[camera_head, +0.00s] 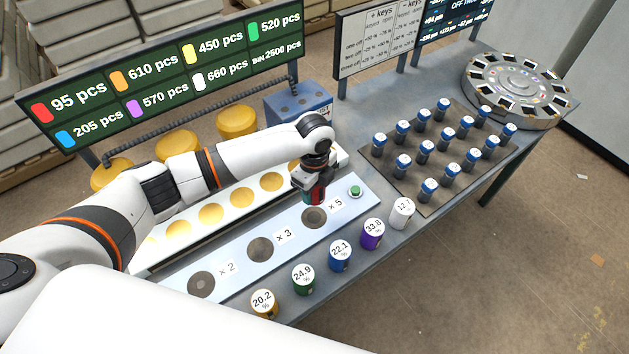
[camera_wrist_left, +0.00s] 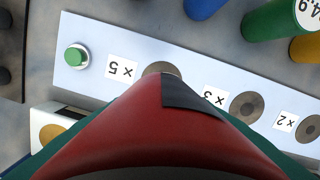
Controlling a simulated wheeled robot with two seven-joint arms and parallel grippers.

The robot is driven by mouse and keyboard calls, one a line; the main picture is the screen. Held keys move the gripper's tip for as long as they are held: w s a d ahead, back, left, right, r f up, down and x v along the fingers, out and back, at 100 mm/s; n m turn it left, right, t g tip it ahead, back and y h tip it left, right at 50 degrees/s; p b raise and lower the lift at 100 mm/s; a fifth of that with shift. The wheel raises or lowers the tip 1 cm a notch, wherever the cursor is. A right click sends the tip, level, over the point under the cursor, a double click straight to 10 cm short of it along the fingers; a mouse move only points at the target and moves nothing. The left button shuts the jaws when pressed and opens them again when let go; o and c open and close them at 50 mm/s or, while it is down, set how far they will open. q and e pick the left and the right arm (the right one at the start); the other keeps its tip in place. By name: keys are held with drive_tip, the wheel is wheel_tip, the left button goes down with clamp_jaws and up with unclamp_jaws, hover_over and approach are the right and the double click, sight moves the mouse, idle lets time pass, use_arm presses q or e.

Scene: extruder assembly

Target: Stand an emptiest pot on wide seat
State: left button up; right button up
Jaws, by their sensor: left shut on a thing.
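My left gripper (camera_head: 312,186) is shut on a red pot (camera_head: 316,195) and holds it beside the ×5 seat (camera_head: 315,217), seemingly a little above the plate. In the left wrist view the red pot (camera_wrist_left: 165,130) fills the lower middle and partly covers the ×5 seat (camera_wrist_left: 161,69). The pale plate (camera_head: 232,264) also bears the ×3 seat (camera_head: 261,249) and the ×2 seat (camera_head: 201,285), all bare. Labelled pots stand in front: yellow 20.2 (camera_head: 265,304), green 24.9 (camera_head: 303,280), blue 22.1 (camera_head: 340,257), purple 33.8 (camera_head: 372,234) and white (camera_head: 401,213), its label partly unreadable. The red pot's label is hidden.
A green button (camera_head: 355,191) sits at the plate's right end. A white strip with yellow discs (camera_head: 211,214) lies behind the plate. A dark tray (camera_head: 429,202) of blue-capped vials and a round carousel (camera_head: 516,88) stand to the right. Count boards rise behind.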

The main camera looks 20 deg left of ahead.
sight(314, 217)
use_arm(q)
drive_tip(key=shift+s+f+m, duration=0.1)
drive_tip(key=shift+m, duration=0.2)
drive_tip(key=shift+s+f+b, duration=0.1)
drive_tip(key=shift+f+b, duration=0.45)
wheel_tip(314, 217, down, 8)
drive_tip(key=b, duration=0.8)
drive_tip(key=shift+r, duration=0.1)
drive_tip(key=shift+f, duration=0.55)
drive_tip(key=o, duration=1.1)
drive_tip(key=shift+o, duration=0.2)
drive_tip(key=shift+r, duration=0.1)
